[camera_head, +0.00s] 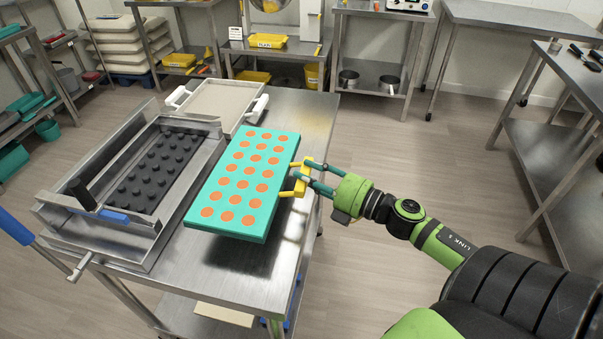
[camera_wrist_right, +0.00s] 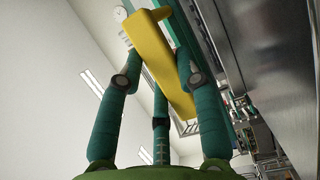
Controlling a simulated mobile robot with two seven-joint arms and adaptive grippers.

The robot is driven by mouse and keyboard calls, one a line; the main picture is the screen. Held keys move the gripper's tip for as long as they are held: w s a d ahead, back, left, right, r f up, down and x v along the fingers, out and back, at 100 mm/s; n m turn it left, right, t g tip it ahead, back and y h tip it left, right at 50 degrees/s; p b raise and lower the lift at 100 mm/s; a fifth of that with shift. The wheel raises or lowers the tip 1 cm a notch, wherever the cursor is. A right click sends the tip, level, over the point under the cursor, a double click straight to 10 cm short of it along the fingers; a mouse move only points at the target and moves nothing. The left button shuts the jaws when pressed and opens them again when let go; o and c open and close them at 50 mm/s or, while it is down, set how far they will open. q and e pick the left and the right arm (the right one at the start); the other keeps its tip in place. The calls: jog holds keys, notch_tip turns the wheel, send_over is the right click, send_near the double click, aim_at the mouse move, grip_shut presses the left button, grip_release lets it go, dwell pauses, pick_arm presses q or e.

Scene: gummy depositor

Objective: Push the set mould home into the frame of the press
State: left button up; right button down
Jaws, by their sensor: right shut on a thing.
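The set mould (camera_head: 271,192) is a teal slab with rows of orange filled cavities. The press frame (camera_head: 198,178) is a metal surround beside a plate with black studs (camera_head: 160,167). The mould is outside this frame, with its long left edge alongside it. My right gripper (camera_head: 308,180) is shut on a yellow bracket-shaped piece (camera_head: 300,183) at the mould's right edge. The yellow piece also shows between the teal fingers in the right wrist view (camera_wrist_right: 164,75). Whether it is fixed to the mould I cannot tell. My left gripper is not in view.
A pale tray (camera_head: 218,99) with white handles stands behind the press and mould. A lever with a blue grip (camera_head: 14,226) sticks out at the left front. Bare tabletop (camera_head: 315,112) lies at the back right. Steel benches stand beyond the floor.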

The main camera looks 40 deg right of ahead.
aim_at(283, 178)
jog(key=shift+s+r, duration=0.1)
jog(key=shift+s, duration=0.1)
jog(key=shift+d, duration=0.1)
jog(key=shift+r+p, duration=0.15)
jog(key=shift+p, duration=0.25)
jog(key=shift+w, duration=0.15)
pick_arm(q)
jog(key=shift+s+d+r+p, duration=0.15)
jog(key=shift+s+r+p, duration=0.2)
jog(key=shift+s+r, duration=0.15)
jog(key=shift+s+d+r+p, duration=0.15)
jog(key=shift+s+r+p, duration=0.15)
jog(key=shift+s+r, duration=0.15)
pick_arm(e)
jog(key=shift+w+a+f, duration=0.2)
jog(key=shift+w+a, duration=1.85)
jog(key=shift+w, duration=0.2)
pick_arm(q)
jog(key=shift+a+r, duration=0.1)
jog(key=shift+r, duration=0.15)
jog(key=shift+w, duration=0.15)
pick_arm(e)
jog(key=shift+a, duration=0.1)
